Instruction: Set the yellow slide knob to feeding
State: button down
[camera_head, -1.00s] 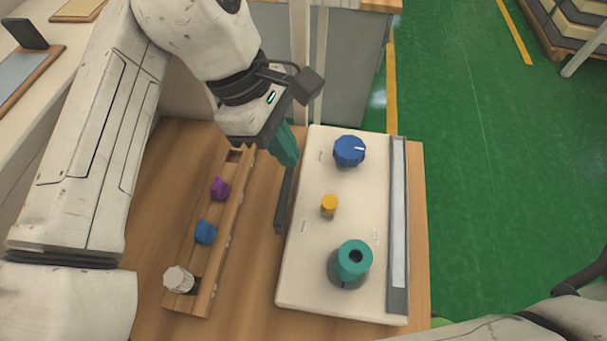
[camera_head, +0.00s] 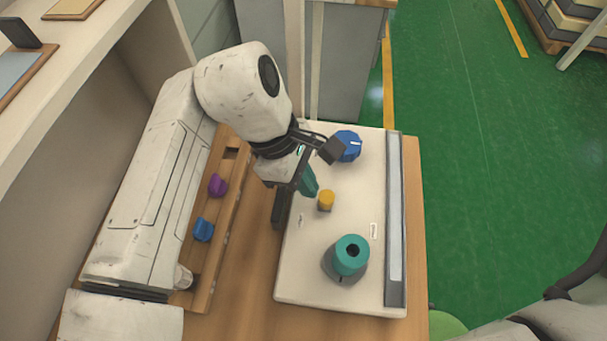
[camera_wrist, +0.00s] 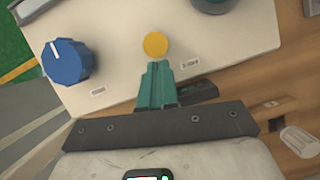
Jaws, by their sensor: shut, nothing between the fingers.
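The yellow slide knob (camera_head: 326,201) stands on the white panel (camera_head: 310,270), between the blue dial and the teal knob. It also shows in the wrist view (camera_wrist: 155,45), just beyond my fingertips. My gripper (camera_head: 312,193) has teal fingers, shut together with nothing held, close to the left of the yellow knob. In the wrist view my gripper (camera_wrist: 159,68) points at the knob; I cannot tell whether it touches. Small labels on the panel are too small to read.
The blue dial (camera_head: 348,146) is at the panel's far end and the teal knob (camera_head: 351,256) nearer. A wooden rack (camera_head: 222,211) with purple (camera_head: 217,185) and blue (camera_head: 203,229) pieces lies left. A grey strip (camera_head: 395,220) edges the panel's right side.

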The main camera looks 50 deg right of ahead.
aim_at(331, 193)
jog(key=shift+s, duration=0.1)
jog(key=s+d+p, duration=0.2)
jog(key=s+p, duration=0.1)
jog(key=shift+s+d+r+p, duration=0.15)
jog(key=shift+d+r+p, duration=0.05)
jog(key=shift+d+p, duration=0.1)
jog(key=shift+s+d+f, duration=0.2)
jog(key=shift+s+f, duration=0.05)
jog(key=shift+s, duration=0.1)
